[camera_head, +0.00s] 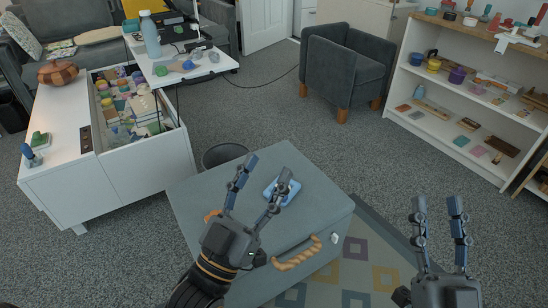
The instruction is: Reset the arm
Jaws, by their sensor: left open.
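My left gripper (266,168) is open, with its two fingers spread apart over the top of a grey box (320,200). A small light-blue object (294,190) lies on the box top; the right finger of my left gripper covers part of it in the picture. I cannot tell whether they touch. My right gripper (437,202) is at the lower right, its fingers apart and pointing up in the picture, with nothing between them. It appears over the floor and rug, clear of the box.
The box has a braided rope handle (298,254). A patterned rug (378,250) lies to its right. A grey armchair (345,70) and a white shelf (455,90) stand farther back. Carpet between them is clear.

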